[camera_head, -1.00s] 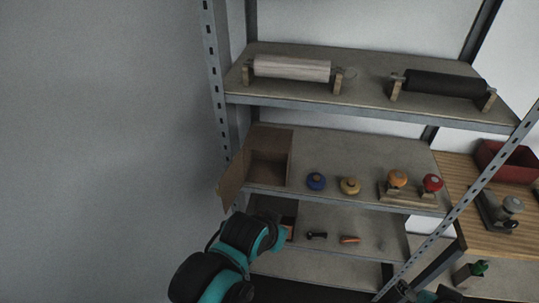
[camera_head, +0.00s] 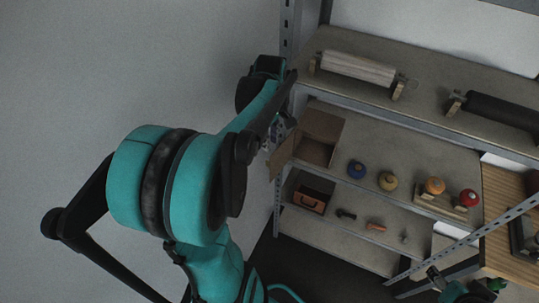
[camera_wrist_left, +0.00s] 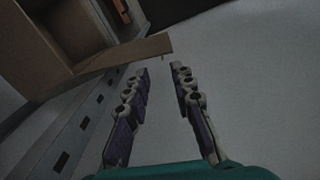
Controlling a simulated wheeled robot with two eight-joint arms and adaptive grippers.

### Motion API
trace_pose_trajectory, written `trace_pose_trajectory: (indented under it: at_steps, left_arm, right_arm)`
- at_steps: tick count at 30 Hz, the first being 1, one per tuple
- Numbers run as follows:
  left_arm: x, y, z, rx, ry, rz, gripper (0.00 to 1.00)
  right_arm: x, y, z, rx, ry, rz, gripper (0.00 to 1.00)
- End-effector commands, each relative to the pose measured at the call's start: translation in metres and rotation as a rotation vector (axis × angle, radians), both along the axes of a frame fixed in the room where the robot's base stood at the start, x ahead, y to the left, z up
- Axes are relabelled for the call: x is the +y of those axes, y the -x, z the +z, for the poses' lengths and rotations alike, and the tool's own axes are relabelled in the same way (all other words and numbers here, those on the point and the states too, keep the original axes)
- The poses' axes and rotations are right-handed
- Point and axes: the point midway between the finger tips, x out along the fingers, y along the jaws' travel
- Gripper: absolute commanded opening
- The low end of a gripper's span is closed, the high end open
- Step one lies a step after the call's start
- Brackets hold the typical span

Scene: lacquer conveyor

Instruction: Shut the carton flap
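The open brown carton (camera_head: 320,133) stands on the middle shelf at its left end, with its flap (camera_head: 282,153) swung outward past the shelf's left edge. In the left wrist view the carton (camera_wrist_left: 35,40) is at upper left and the flap (camera_wrist_left: 125,52) juts right, just beyond my fingertips. My left gripper (camera_head: 275,132) is beside the flap in the head view, partly hidden by my arm. In the wrist view the left gripper (camera_wrist_left: 161,70) is open, with nothing between its fingers. Part of my right arm shows at the lower right; its gripper's state is unclear.
A perforated metal shelf post (camera_wrist_left: 75,128) runs close left of my left gripper. Rollers (camera_head: 357,67) lie on the shelf above. The wall side is clear.

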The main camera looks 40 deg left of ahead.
Motion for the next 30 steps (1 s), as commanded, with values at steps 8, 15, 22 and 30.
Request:
trace_pose_trajectory:
  at_steps: [8, 15, 22, 30]
  left_arm:
    - [0.004, 0.000, -0.031, 0.008, 0.005, 0.030, 0.24]
    - [0.004, 0.000, -0.081, 0.007, 0.005, 0.027, 0.24]
    - [0.004, 0.000, -0.113, 0.008, 0.004, 0.026, 0.24]
    - [0.003, 0.000, -0.121, 0.008, 0.004, 0.026, 0.24]
  right_arm:
    - [0.000, 0.000, -0.007, 0.000, 0.000, 0.000, 0.63]
    - [0.000, 0.000, -0.019, 0.000, 0.000, 0.000, 0.63]
    - [0.000, 0.000, -0.026, 0.000, 0.000, 0.000, 0.63]
    - [0.000, 0.000, -0.027, 0.000, 0.000, 0.000, 0.63]
